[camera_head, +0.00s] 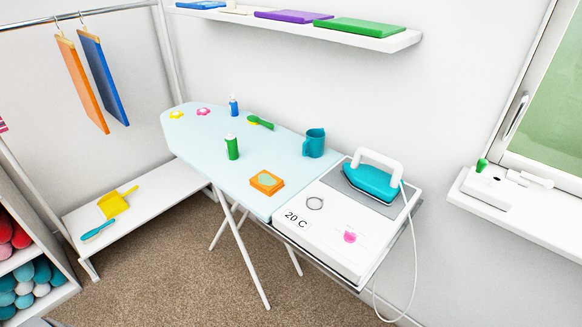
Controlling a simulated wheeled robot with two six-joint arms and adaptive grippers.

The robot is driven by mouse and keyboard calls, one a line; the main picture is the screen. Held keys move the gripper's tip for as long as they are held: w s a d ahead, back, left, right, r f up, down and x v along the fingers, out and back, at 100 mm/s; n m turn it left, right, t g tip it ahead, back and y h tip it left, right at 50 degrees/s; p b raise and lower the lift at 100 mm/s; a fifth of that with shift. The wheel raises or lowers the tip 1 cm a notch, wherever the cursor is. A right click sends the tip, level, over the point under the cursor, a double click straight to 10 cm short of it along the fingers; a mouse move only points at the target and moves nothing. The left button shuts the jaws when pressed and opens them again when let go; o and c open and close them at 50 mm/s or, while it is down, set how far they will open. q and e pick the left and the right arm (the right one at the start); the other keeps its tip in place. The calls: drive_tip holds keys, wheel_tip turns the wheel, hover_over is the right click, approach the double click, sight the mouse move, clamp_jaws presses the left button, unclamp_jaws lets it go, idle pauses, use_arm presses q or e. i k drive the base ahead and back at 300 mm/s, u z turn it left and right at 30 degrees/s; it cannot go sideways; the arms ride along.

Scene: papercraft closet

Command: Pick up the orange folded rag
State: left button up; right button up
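An orange folded item (267,182), likely the rag, lies flat on the light blue ironing board (205,149) near its front right end. It is squarish, with a greenish-tan patch in the middle of its top. Nothing covers it. Neither of my grippers shows in the head view.
A green bottle (232,148), a teal mug (314,143), a green brush (261,122) and a blue bottle (234,105) stand or lie farther back on the board. A teal iron (371,180) rests on the white station (324,236) to the right. A shelf (390,40) hangs above.

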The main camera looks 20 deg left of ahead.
sight(264, 182)
drive_tip(key=z, duration=0.05)
drive_tip(key=k, duration=0.5)
drive_tip(key=u, duration=1.3)
drive_tip(key=i, duration=0.9)
drive_tip(key=z, duration=1.2)
